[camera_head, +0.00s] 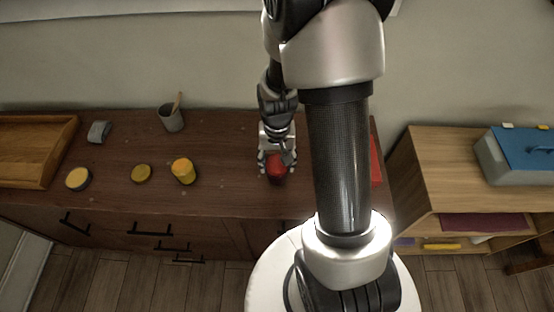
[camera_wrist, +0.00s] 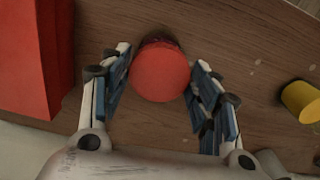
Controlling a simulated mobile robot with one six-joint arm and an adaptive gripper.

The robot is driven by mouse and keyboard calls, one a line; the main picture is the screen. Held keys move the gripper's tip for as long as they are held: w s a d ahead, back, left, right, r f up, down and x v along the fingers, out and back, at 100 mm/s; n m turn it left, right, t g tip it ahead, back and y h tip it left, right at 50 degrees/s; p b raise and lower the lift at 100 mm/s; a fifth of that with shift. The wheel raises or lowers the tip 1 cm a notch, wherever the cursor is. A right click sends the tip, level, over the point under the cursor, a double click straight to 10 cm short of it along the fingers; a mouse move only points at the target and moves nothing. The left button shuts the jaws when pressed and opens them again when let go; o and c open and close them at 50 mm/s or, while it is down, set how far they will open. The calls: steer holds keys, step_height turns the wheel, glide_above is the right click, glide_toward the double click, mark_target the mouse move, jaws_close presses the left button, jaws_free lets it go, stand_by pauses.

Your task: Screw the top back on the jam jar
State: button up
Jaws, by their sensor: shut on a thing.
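A red-topped jar (camera_head: 276,170) stands on the dark wooden cabinet top (camera_head: 225,150), with my gripper (camera_head: 276,163) around it from above. In the wrist view its round red top (camera_wrist: 160,75) lies between the two blue-padded fingers of my gripper (camera_wrist: 160,90), which is shut on it. A dark reddish strip of the jar's side (camera_wrist: 160,41) shows beyond the top. I take this as the jam jar with its top; the seam is hidden, so I cannot tell how tightly they are joined.
A yellow-topped jar (camera_head: 183,170), an olive disc (camera_head: 141,173) and another yellow-topped jar (camera_head: 78,179) stand to the left. Behind are a grey cup with a wooden stick (camera_head: 172,119) and a grey object (camera_head: 99,131). A wooden tray (camera_head: 62,150) is far left; a red box (camera_wrist: 35,60) is nearby.

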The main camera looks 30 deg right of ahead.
steer(key=shift+m, duration=1.5)
steer(key=shift+m, duration=1.5)
steer(key=shift+s, duration=0.1)
steer(key=m, duration=0.3)
